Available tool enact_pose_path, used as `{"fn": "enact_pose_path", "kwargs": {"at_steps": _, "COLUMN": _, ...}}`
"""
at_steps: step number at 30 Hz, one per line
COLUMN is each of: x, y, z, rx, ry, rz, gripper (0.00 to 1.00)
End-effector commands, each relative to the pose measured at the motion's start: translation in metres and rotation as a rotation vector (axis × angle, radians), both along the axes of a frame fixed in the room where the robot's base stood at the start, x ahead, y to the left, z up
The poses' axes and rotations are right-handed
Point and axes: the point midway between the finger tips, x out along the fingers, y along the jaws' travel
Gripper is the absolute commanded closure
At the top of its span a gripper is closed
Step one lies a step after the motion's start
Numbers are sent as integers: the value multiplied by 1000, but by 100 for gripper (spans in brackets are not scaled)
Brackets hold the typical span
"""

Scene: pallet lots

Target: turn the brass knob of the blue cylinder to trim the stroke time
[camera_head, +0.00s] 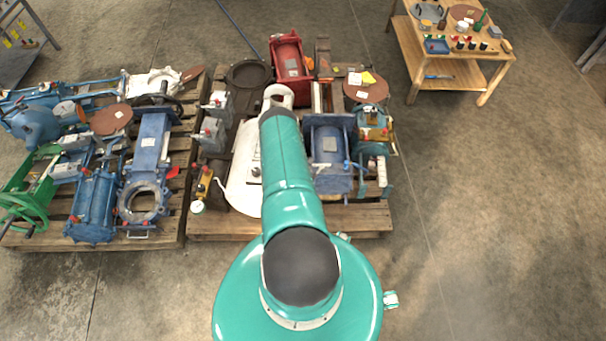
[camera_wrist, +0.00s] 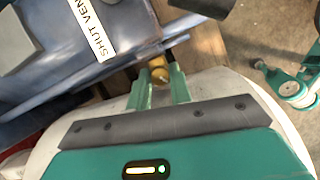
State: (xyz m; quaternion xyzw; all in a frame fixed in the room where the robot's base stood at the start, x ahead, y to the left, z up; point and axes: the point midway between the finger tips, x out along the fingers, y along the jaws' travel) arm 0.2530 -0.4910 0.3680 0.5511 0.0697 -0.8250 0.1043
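In the wrist view a blue cylinder (camera_wrist: 45,45) with a white label reading "SHUT VEN…" fills the upper left. A small brass knob (camera_wrist: 159,73) is at its lower right end. My gripper (camera_wrist: 162,84) has its two green fingers on either side of the knob. The knob fills most of the gap between the fingertips; whether they press on it I cannot tell. In the head view my teal arm hides the gripper and the knob. A blue cylinder (camera_head: 331,160) lies on the right pallet, right of my arm; I cannot tell if it is the same one.
Pallets (camera_head: 290,224) hold crowded valves and cylinders, including a red unit (camera_head: 289,58) and blue units (camera_head: 150,150). In the wrist view, a dark cylindrical part (camera_wrist: 203,7) and a teal fitting (camera_wrist: 292,88) are close by. A wooden bench (camera_head: 412,45) stands back right; right floor is clear.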

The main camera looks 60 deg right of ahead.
Motion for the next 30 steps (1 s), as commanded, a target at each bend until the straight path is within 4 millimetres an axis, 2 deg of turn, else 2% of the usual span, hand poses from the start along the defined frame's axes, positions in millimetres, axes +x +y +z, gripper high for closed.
{"fn": "enact_pose_path", "kwargs": {"at_steps": 11, "x": 0, "y": 0, "z": 0, "rx": 0, "ry": 0, "rz": 49, "gripper": 100}}
{"fn": "enact_pose_path", "kwargs": {"at_steps": 30, "x": 0, "y": 3, "z": 1, "rx": 0, "ry": 0, "rz": 439, "gripper": 100}}
